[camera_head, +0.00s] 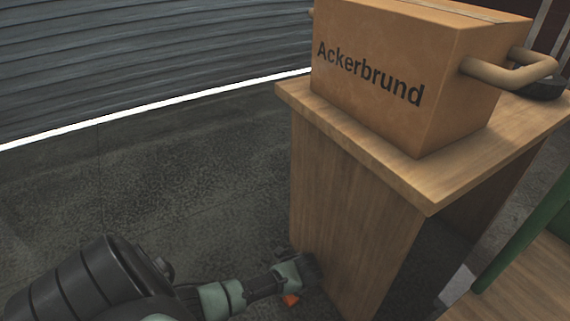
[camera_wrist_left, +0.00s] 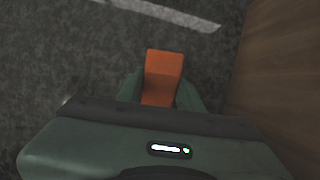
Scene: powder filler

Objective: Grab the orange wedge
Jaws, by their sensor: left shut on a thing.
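The orange wedge (camera_wrist_left: 163,76) shows in the left wrist view, between the fingers of my left gripper (camera_wrist_left: 161,92). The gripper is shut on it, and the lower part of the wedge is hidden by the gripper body. In the head view, my left gripper (camera_head: 293,277) is low beside the wooden table's side panel, and a small part of the orange wedge (camera_head: 291,300) shows just below it. I cannot tell whether the wedge touches the floor. My right gripper is not in view.
The wooden table (camera_head: 345,200) stands right beside my left gripper. A cardboard box (camera_head: 400,75) marked "Ackerbrund" with tan handles sits on it. A green bar (camera_head: 525,235) is at the right. The dark floor (camera_head: 180,180) on the left is clear.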

